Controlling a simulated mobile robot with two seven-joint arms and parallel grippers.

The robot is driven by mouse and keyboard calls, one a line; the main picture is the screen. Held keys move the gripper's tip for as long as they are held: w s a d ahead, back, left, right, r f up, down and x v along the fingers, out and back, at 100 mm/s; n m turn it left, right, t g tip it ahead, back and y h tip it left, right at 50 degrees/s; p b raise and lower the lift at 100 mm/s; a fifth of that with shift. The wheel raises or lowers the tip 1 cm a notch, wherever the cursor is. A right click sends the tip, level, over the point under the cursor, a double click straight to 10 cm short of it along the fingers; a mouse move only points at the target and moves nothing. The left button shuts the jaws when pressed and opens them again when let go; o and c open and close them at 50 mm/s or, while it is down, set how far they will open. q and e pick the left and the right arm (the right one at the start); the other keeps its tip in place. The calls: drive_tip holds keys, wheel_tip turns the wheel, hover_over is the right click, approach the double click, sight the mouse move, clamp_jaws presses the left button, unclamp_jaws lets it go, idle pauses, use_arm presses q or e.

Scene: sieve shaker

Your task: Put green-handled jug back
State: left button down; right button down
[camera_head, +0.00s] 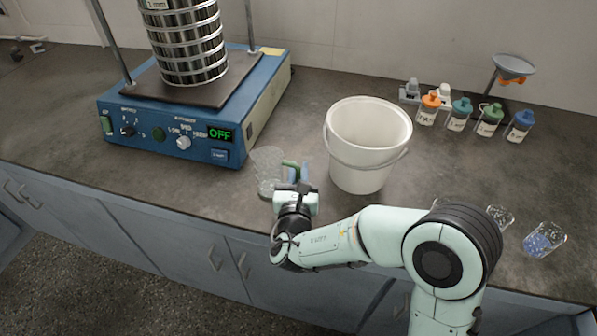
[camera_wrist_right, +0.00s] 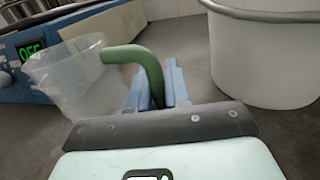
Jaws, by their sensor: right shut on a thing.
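The green-handled jug is a clear, see-through vessel (camera_head: 266,165) near the middle of the counter, in front of the blue machine's right corner. Its green handle (camera_wrist_right: 140,56) shows between the fingers in the right wrist view, with the clear body (camera_wrist_right: 75,75) to the left. My right gripper (camera_head: 295,175) is shut on the green handle; it also shows in the right wrist view (camera_wrist_right: 160,85). The jug looks slightly tilted. I cannot tell whether its base touches the counter. My left gripper is not in view.
A white bucket (camera_head: 360,165) stands just right of the gripper. The blue sieve shaker (camera_head: 170,135), display reading OFF, stands left with stacked sieves (camera_head: 188,45). Several capped bottles (camera_head: 459,115) and a funnel stand (camera_head: 513,66) are at back right. Clear beakers (camera_head: 543,240) stand at front right.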

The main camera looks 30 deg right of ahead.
drive_tip(key=c, duration=1.1)
unclamp_jaws()
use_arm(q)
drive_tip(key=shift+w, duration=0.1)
use_arm(e)
drive_tip(key=shift+r, duration=0.15)
drive_tip(key=p+v, duration=0.1)
drive_tip(key=v, duration=1.1)
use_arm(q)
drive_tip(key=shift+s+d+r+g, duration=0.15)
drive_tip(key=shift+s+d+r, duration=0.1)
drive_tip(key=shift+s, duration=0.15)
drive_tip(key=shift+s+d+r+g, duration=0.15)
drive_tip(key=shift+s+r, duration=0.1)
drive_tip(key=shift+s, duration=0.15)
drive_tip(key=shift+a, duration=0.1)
